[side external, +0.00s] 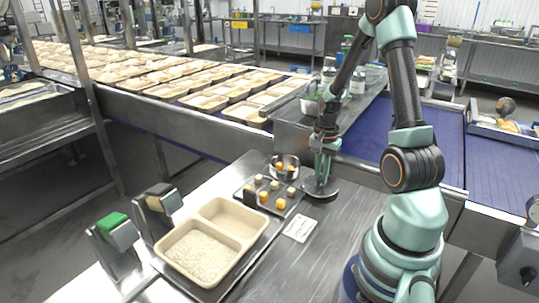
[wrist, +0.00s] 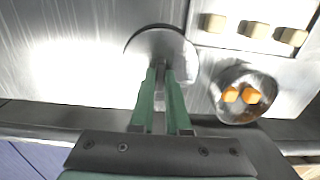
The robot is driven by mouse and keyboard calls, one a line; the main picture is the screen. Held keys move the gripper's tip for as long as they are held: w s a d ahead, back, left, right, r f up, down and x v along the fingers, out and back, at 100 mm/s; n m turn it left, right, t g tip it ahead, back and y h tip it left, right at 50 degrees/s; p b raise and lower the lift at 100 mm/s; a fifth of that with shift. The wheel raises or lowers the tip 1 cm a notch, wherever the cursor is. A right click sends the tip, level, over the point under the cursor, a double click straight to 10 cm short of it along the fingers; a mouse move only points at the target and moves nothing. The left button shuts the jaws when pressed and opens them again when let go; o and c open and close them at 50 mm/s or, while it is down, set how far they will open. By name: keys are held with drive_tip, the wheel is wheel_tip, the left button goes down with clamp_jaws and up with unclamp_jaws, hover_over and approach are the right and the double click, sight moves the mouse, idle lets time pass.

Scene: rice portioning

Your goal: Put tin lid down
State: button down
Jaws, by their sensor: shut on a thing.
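The tin lid (side external: 320,192) is a dark grey disc at or just above the steel table, right of the small cube tray; I cannot tell whether it touches. In the wrist view the lid (wrist: 146,42) lies flat beyond my fingers. My gripper (side external: 324,172) points down and is shut on the lid's upright handle; its green fingers (wrist: 164,82) are close together there. The handle is mostly hidden between them. An open round metal tin (side external: 286,161) with orange cubes stands left of the lid; it also shows in the wrist view (wrist: 222,82).
A dark tray (side external: 246,189) holds several pale and orange cubes. A two-compartment beige tray (side external: 234,207) with rice stands front left, beside two stands, one topped green (side external: 112,221). A white card (side external: 300,228) lies on the table. A conveyor (side external: 362,145) runs behind.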

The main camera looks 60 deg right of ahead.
sight(320, 178)
drive_tip(key=shift+f, duration=0.3)
drive_tip(key=c, duration=0.9)
unclamp_jaws()
wheel_tip(320, 178, up, 12)
drive_tip(key=r, duration=0.1)
drive_tip(key=w+a+r+n+t, duration=0.1)
drive_tip(key=a+r+n, duration=0.3)
drive_tip(key=a+n, duration=0.5)
drive_tip(key=w+a+r+n+t, duration=0.2)
drive_tip(key=a+r+n+t, duration=0.2)
drive_tip(key=a+n, duration=0.5)
drive_tip(key=a+r, duration=0.1)
drive_tip(key=a, duration=0.6)
drive_tip(key=shift+t, duration=0.3)
drive_tip(key=shift+r, duration=0.1)
